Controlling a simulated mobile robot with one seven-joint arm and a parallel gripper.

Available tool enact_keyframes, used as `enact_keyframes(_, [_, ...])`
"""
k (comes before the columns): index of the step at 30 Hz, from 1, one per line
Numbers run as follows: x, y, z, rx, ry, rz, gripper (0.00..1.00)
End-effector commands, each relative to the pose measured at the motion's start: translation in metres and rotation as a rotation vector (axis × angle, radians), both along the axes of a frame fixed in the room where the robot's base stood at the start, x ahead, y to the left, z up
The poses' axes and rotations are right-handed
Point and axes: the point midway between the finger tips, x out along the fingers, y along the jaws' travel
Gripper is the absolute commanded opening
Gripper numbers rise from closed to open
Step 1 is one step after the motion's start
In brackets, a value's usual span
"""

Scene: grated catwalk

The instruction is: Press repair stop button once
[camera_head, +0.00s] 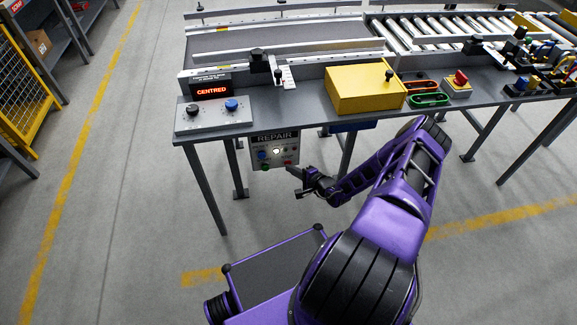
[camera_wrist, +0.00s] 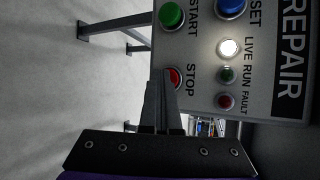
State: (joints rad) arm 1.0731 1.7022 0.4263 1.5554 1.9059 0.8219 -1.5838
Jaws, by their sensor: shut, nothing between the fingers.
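The grey REPAIR panel (camera_head: 283,152) hangs below the front edge of the bench. It also fills the upper right of the wrist view (camera_wrist: 199,45), turned sideways. Its red STOP button (camera_wrist: 176,78) sits below the green START button (camera_wrist: 172,15) in the wrist view and is partly covered by my fingers. My gripper (camera_wrist: 161,73) is shut and empty, with its tips over the left edge of the STOP button. I cannot tell whether they touch it. In the head view my gripper (camera_head: 292,171) is just below the panel's lower right.
The panel also has a blue button (camera_wrist: 230,8), a lit white LIVE lamp (camera_wrist: 229,47), a RUN lamp (camera_wrist: 226,75) and a FAULT lamp (camera_wrist: 226,101). The bench (camera_head: 300,122) carries a yellow box (camera_head: 362,92) and a red-topped button (camera_head: 460,80). Bench legs stand nearby.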

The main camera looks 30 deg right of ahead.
Motion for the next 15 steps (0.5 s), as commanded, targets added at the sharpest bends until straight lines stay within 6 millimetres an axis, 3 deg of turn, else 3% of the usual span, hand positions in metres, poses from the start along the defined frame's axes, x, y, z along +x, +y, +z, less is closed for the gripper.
enact_keyframes(15, [-0.022,0.006,0.002,0.000,0.000,0.000,0.00])
